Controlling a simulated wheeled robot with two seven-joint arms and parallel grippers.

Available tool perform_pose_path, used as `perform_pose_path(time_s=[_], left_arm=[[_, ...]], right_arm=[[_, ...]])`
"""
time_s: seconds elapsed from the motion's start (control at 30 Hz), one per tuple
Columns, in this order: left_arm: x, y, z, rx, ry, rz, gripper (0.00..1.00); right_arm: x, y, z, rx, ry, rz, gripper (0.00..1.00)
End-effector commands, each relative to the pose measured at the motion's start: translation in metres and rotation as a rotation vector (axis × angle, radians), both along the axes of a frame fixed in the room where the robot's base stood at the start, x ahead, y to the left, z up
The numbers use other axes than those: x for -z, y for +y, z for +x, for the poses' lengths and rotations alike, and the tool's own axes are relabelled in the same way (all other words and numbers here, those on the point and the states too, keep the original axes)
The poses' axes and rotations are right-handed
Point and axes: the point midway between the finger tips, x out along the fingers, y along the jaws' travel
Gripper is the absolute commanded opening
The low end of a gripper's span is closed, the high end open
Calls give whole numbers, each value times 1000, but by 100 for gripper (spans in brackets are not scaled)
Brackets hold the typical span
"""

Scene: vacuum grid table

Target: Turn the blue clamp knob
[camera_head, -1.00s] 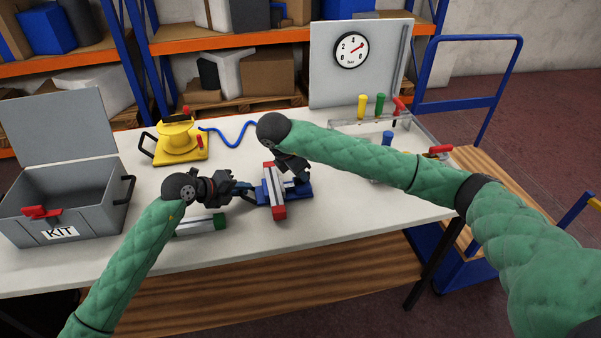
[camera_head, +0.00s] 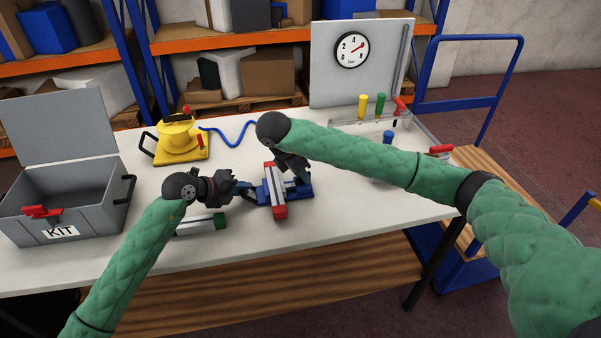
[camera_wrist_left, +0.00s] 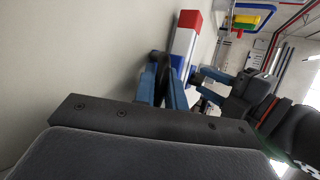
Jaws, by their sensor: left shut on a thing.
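The blue clamp (camera_head: 303,193) stands on the white table with a grey bar with red ends (camera_head: 279,211) lying across it. My left gripper (camera_head: 252,190) reaches it from the left and is shut on the clamp's knob. In the left wrist view the blue fingers of my left gripper (camera_wrist_left: 163,88) close around a dark piece, and the knob is mostly hidden between them. My right gripper (camera_head: 297,173) is at the back right of the clamp, close to the bar. Its fingertips are largely hidden in the head view, so its opening is unclear.
A grey bar with a green end (camera_head: 219,221) lies just in front of my left gripper. A grey KIT box (camera_head: 105,210) stands at the left, and a yellow reel (camera_head: 178,140) behind. A gauge panel (camera_head: 385,70) and coloured handles (camera_head: 380,104) are at the back right.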

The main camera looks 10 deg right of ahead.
Motion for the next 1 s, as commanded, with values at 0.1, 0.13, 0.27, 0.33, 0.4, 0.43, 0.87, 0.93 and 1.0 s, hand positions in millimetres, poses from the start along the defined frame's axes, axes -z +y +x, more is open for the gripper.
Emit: perform_pose_path(time_s=[0.1,0.13,0.27,0.33,0.4,0.43,0.87,0.93,1.0], left_arm=[[1,0,0,-1,1,1,0],[1,0,0,-1,1,1,0],[1,1,0,-1,1,1,0],[1,1,0,-1,1,1,0],[1,1,0,-1,1,1,0],[1,1,0,-1,1,1,0],[1,1,0,-2,1,1,0],[1,1,0,-2,1,1,0],[1,1,0,-2,1,1,0]], right_arm=[[-8,3,0,-1,-3,0,33],[-11,4,0,-1,-3,0,33],[-24,9,-2,-2,-3,-1,33],[-30,12,-4,-1,-3,-1,33],[-38,15,-4,-3,-4,-1,33],[-41,16,-5,-2,-3,0,33],[-87,36,-12,-2,-1,1,33],[-93,38,-13,-2,-3,0,33],[-98,40,-14,-1,0,0,33]])
